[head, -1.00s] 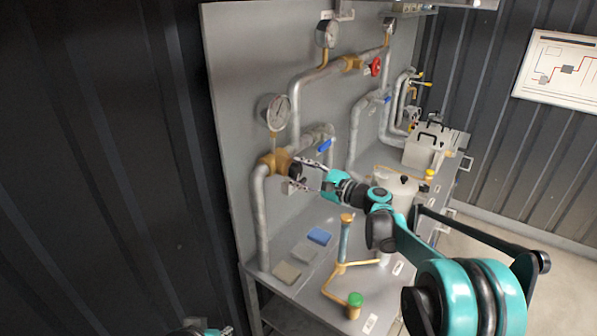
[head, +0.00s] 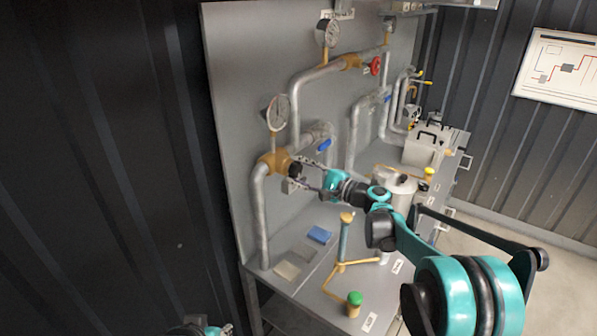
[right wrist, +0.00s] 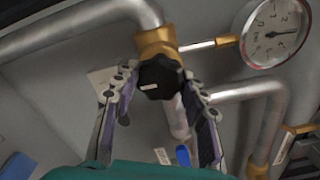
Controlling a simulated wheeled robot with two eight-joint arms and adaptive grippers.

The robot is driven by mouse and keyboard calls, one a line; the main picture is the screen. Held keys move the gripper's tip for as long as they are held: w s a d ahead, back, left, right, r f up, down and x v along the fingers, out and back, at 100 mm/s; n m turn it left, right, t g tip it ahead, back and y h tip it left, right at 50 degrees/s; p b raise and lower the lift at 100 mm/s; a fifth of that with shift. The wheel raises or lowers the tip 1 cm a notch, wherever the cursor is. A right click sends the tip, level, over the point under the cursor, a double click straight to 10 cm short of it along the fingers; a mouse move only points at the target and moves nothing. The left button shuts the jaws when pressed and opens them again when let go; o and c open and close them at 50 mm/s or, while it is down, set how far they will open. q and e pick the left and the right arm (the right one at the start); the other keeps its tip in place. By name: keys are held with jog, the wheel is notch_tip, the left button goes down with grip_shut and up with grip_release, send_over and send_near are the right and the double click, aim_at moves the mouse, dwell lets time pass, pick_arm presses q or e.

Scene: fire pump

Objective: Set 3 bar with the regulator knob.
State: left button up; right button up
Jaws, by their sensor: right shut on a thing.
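The black lobed regulator knob (head: 295,170) sits on the brass regulator body (head: 270,161) on the grey pipe; the knob also shows large in the right wrist view (right wrist: 160,77). My right gripper (head: 304,173) is shut on the knob, one finger on each side. The round pressure gauge (head: 277,112) stands above the regulator. In the right wrist view the gauge (right wrist: 277,33) is tilted, its dark needle points to the picture's right, and its figures are too small to read surely.
A blue-handled valve (head: 324,145) is close to the right of the regulator. A red handwheel (head: 375,66) and second gauge (head: 327,34) are higher up.

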jog(key=o, duration=1.2)
jog(key=shift+c, duration=0.2)
jog(key=v, duration=0.8)
